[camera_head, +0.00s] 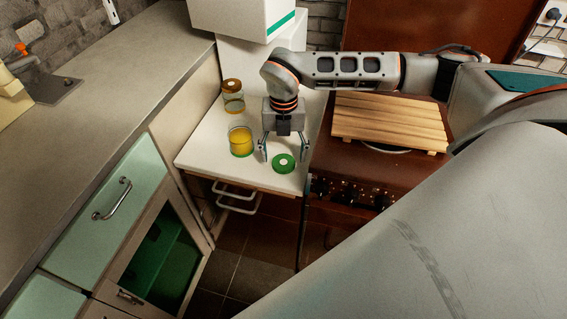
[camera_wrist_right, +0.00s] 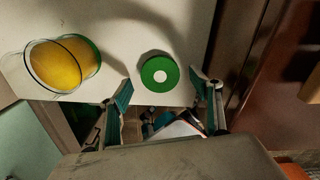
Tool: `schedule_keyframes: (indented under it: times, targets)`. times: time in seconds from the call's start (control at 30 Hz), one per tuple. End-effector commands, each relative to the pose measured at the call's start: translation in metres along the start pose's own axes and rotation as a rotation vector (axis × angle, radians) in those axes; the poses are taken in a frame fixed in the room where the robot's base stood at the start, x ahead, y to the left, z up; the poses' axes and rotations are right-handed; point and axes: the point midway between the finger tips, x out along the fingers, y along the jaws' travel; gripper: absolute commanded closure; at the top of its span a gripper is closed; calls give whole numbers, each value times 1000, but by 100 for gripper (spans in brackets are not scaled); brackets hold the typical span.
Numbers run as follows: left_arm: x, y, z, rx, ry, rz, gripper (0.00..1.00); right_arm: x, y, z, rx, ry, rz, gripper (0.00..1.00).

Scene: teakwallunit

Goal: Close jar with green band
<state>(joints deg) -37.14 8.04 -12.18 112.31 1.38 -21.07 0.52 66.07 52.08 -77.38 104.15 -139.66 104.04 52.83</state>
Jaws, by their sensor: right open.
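An open glass jar (camera_head: 241,142) with yellow contents stands upright on the white counter; a green band shows near its base. It also shows at the upper left of the right wrist view (camera_wrist_right: 62,65). A round green lid (camera_head: 284,163) with a white centre lies flat on the counter to the right of the jar, apart from it. The lid also shows in the right wrist view (camera_wrist_right: 160,73). My right gripper (camera_head: 284,155) points down, open and empty, with its fingertips spread near the lid. In the right wrist view, the lid appears just beyond the fingertips (camera_wrist_right: 161,88). My left gripper is out of view.
A second jar (camera_head: 233,103) with a brownish lid stands behind the open jar. A slatted wooden board (camera_head: 388,122) lies on the brown stove (camera_head: 350,175) to the right. A grey worktop (camera_head: 100,110) is on the left. The white counter's front edge is close to the lid.

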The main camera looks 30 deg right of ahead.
Motion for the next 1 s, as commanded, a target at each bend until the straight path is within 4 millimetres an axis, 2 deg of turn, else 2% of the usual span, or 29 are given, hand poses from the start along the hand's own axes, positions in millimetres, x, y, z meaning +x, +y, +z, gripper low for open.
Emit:
schedule_keyframes:
  times: [0.03,0.13,0.47,0.6,1.0]
  targets:
    - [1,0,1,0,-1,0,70,9,0,-1,0,3,-2,36]
    - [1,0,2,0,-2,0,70,18,0,0,-1,0,0,36]
    - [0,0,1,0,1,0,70,18,0,0,-1,-1,0,36]
    - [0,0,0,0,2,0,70,18,0,0,-1,-1,0,65]
    - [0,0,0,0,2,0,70,17,0,0,-1,-1,0,65]
